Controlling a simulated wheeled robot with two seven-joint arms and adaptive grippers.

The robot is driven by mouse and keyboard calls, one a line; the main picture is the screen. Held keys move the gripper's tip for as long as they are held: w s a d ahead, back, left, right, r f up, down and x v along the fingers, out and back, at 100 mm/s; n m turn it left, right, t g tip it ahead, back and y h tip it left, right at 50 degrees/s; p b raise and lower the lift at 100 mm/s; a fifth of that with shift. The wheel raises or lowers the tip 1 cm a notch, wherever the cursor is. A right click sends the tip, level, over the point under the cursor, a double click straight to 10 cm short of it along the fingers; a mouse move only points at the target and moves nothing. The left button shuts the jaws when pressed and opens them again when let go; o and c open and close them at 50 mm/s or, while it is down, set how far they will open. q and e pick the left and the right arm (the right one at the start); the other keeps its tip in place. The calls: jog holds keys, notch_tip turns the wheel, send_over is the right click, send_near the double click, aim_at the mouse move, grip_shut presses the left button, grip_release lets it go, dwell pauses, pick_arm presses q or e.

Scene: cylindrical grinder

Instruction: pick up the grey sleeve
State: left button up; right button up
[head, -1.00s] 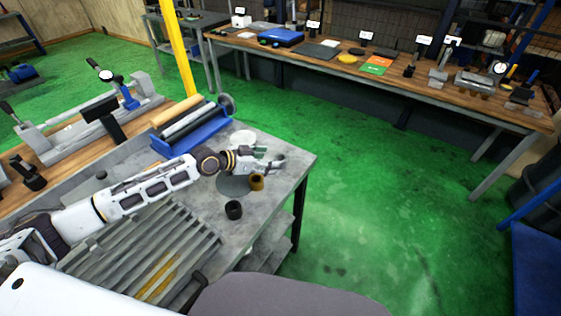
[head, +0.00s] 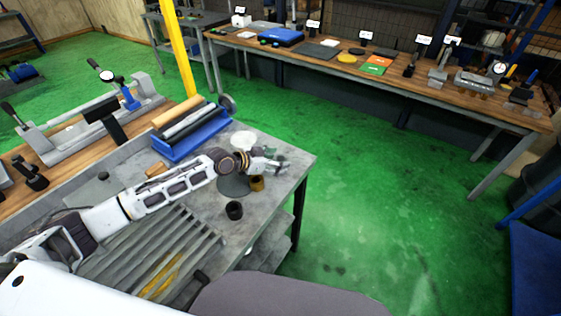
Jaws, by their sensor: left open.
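My left gripper (head: 279,167) is open above the right part of the grey bench (head: 296,158), near its far right corner. I cannot make out a grey sleeve clearly; it may be hidden by the gripper. A brass-coloured sleeve (head: 257,184) stands upright just below the gripper in the picture. A dark, nearly black sleeve (head: 234,211) stands upright closer to me, apart from the gripper. My right gripper is not in view.
A grey round mat (head: 231,187) and a white disc (head: 243,138) lie near my wrist. A blue stand with rollers (head: 190,143) is behind my arm. A slatted grey rack (head: 165,240) lies in front.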

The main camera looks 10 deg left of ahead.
pick_arm(q)
jog(key=shift+w+d+f, duration=0.15)
jog(key=shift+w+d, duration=0.1)
jog(key=shift+c, duration=0.3)
jog(key=c, duration=1.3)
jog(key=shift+r+b, duration=0.35)
jog(key=shift+r, duration=4.75)
